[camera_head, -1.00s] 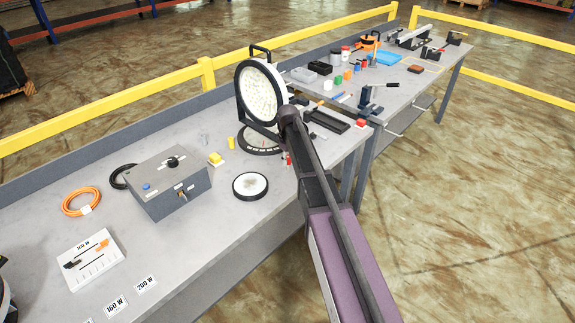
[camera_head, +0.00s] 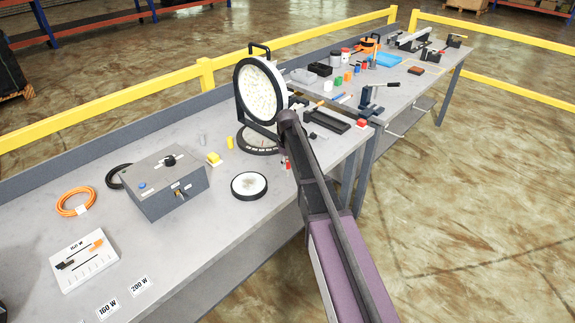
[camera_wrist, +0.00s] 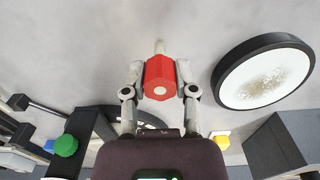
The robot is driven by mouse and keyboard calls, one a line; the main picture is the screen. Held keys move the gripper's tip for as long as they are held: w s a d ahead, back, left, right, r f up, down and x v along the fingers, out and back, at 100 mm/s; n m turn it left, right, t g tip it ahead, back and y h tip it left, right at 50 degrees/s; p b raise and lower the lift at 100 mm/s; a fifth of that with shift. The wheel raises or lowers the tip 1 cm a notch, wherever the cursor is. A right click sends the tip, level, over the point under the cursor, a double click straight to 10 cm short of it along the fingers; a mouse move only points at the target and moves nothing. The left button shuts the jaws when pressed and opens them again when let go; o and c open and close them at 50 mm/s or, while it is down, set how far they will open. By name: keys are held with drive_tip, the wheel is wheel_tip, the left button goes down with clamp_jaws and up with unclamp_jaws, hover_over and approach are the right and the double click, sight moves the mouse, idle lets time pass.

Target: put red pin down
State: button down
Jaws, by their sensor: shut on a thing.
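The red pin (camera_wrist: 158,80) is a red faceted block with a pale round spot on its near end and a pale stub at its far end. My gripper (camera_wrist: 160,72) has a finger on each side of it and is shut on it, in the wrist view. Grey surface lies beyond it; whether the pin touches that surface is unclear. In the head view a small bit of red (camera_head: 288,164) shows beside my arm, near the bench's front edge. My arm hides most of the gripper there.
A round white disc with a black rim (camera_wrist: 264,72) lies right of the pin; it also shows in the head view (camera_head: 249,185).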

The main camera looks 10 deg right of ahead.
sight(288, 162)
drive_tip(key=shift+f, duration=0.15)
drive_tip(key=shift+c, duration=2)
unclamp_jaws()
drive_tip(key=shift+r, duration=0.2)
wheel_tip(288, 162, up, 12)
drive_tip(key=p, duration=1.2)
drive_tip(key=shift+s, duration=0.15)
drive_tip(key=s+m, duration=0.7)
drive_tip(key=s, duration=2.2)
drive_tip(key=shift+f, duration=0.1)
